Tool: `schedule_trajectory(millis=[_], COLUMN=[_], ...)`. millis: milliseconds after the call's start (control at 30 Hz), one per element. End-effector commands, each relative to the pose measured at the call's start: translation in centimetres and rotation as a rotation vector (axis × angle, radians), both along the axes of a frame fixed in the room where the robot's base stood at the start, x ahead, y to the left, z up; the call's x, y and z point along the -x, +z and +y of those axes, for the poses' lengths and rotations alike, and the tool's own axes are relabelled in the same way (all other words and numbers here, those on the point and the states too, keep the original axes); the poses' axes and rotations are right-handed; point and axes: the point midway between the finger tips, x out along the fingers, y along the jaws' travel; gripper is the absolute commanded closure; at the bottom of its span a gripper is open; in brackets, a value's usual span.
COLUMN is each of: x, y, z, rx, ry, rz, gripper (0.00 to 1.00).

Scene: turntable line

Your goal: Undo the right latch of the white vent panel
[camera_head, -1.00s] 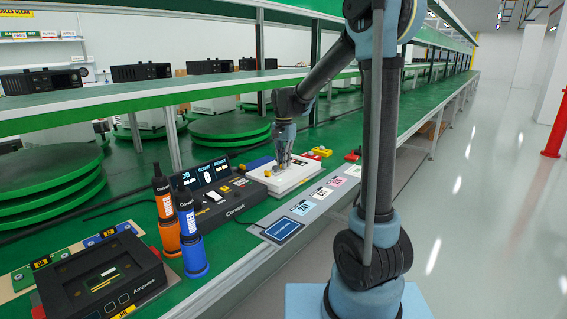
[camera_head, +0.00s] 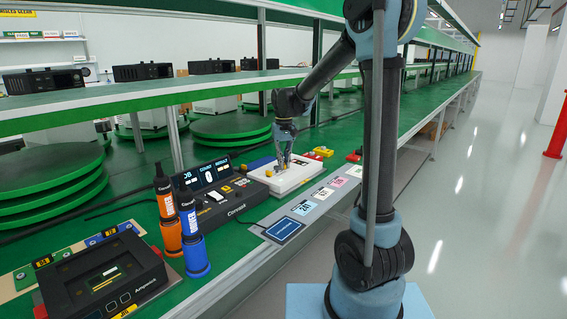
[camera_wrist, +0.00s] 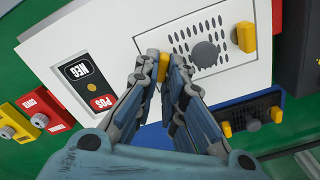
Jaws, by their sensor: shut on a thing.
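The white vent panel (camera_wrist: 205,72), with a slotted grille and a round dark knob (camera_wrist: 206,54), fills the middle of the wrist view. It is on the white unit (camera_head: 290,181) on the green bench in the head view. One yellow latch (camera_wrist: 246,37) stands free at the panel's right side in the wrist view. The other yellow latch (camera_wrist: 164,69) is between the fingertips of my gripper (camera_wrist: 166,61), partly hidden by them. My gripper (camera_head: 283,163) is shut on this latch. In the head view it is at the right side of the panel.
A black and red NEG/POS plate (camera_wrist: 88,82) is on the unit beside the panel. Red and yellow blocks (camera_head: 322,151) lie behind the unit. A black Conmark console (camera_head: 216,200), blue bottle (camera_head: 193,240) and orange bottle (camera_head: 167,215) stand to the left.

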Motion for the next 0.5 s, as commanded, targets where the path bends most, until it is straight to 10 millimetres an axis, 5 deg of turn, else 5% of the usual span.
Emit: schedule_trajectory(millis=[500], x=[0.06], y=[0.02], z=[0.15], rx=[0.000], ry=[0.431], rz=[-0.002], gripper=[1.00])
